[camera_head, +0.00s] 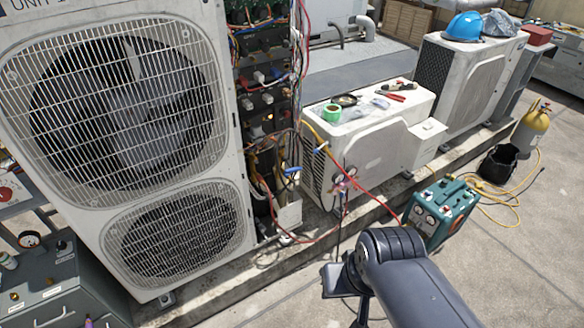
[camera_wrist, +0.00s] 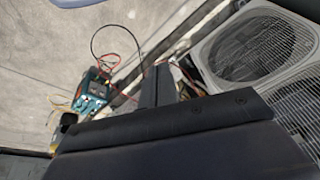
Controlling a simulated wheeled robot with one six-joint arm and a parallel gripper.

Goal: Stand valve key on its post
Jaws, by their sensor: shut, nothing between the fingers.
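I cannot make out a valve key or its post for certain in either view. A small purple thing (camera_head: 88,322) shows at the bottom left, on or beside the grey cabinet, but it is cut off and too small to name. My gripper (camera_wrist: 159,72) shows in the wrist view with its two dark fingers together and nothing between them. It points towards the concrete edge and the wiring by the large condenser. In the head view my arm fills the lower right, and I cannot make out the fingertips there.
The tall two-fan condenser (camera_head: 125,110) stands at left beside open wiring. A low white unit (camera_head: 355,150) carries tape and hand tools. A teal gauge machine (camera_head: 440,212) stands on the paving with red and yellow hoses. A grey cabinet (camera_head: 60,300) is at lower left.

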